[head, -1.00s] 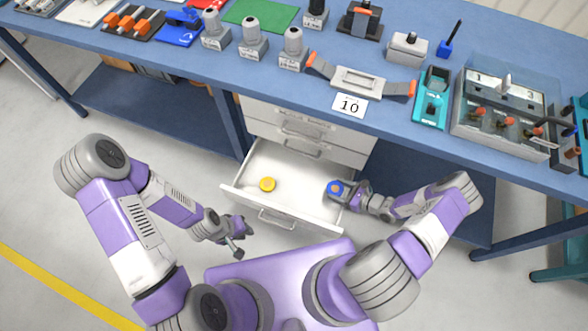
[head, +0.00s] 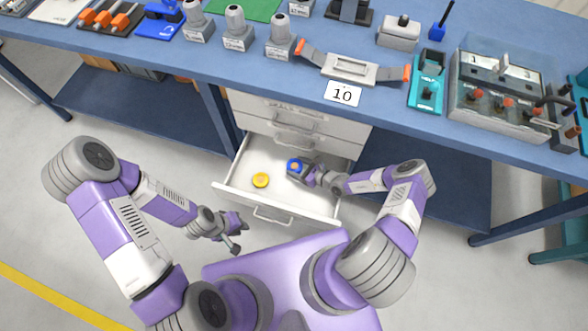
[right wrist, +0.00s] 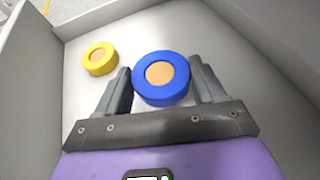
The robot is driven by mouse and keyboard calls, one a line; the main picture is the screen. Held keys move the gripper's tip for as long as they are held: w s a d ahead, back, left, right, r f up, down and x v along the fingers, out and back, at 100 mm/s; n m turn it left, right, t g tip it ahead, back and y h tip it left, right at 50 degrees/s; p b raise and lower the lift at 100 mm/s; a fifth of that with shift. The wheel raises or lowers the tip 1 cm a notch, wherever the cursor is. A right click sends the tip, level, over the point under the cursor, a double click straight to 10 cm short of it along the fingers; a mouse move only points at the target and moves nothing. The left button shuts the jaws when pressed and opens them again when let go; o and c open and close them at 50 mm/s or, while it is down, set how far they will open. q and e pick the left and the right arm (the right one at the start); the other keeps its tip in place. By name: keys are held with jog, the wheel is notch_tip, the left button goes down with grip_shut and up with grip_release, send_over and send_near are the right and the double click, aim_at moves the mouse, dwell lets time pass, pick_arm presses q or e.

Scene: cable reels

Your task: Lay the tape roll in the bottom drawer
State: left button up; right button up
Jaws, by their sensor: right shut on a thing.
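The bottom drawer (head: 277,211) is pulled open below the bench; its pale floor also shows in the right wrist view (right wrist: 215,45). A blue tape roll with a tan core (head: 292,165) is held by my right gripper (head: 303,171) inside the drawer outline. In the right wrist view the blue roll (right wrist: 162,93) sits between the two dark fingers (right wrist: 163,90), its core facing the camera. Whether it touches the floor is unclear. A yellow tape roll (head: 261,180) lies flat in the drawer to the left. My left gripper (head: 234,241) is outside the drawer; its jaw gap is unclear.
Closed drawers (head: 300,120) sit above the open one. The blue bench top (head: 250,75) overhangs them and carries several fixtures and a card marked 10 (head: 343,94). The drawer floor is clear apart from the two rolls.

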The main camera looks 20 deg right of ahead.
aim_at(294, 169)
jog(key=shift+w+a, duration=0.35)
jog(key=shift+w, duration=0.1)
jog(key=f+b, duration=0.3)
jog(key=shift+w+a+f, duration=0.25)
jog(key=shift+w+f, duration=0.05)
jog(key=shift+f, duration=0.05)
jog(key=shift+r, duration=0.15)
jog(key=o, duration=0.6)
jog(key=shift+f, duration=0.25)
jog(key=o, duration=0.4)
jog(key=shift+r, duration=0.1)
